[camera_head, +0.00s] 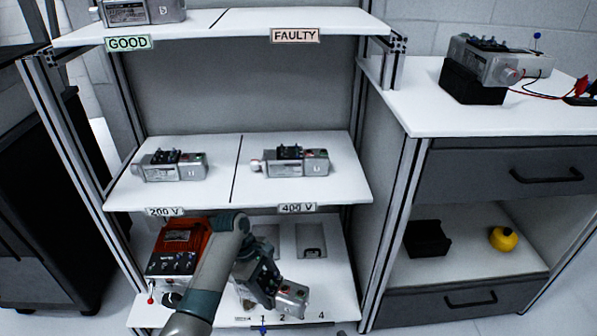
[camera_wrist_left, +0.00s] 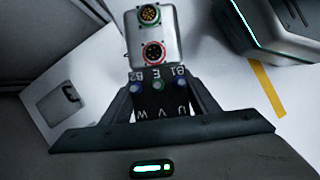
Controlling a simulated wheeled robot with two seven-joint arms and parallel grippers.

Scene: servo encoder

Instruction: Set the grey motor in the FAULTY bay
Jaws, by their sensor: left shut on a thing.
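My left gripper (camera_head: 266,287) is shut on a grey motor (camera_head: 291,297), low in front of the bottom shelf. In the left wrist view the gripper (camera_wrist_left: 160,100) has the motor (camera_wrist_left: 152,38) between its fingers; its end with a green-ringed and a red-ringed connector shows, and its terminal face is lettered. The FAULTY label (camera_head: 295,36) is on the right front edge of the top shelf (camera_head: 330,22); the part of that bay in view is empty. A grey motor (camera_head: 140,12) stands in the GOOD bay (camera_head: 128,43). My right gripper is not in view.
Motors stand in the 200 V (camera_head: 170,166) and 400 V (camera_head: 290,162) bays. The bottom shelf holds a red unit (camera_head: 180,243) and numbered places. Rack posts (camera_head: 385,170) flank the shelves.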

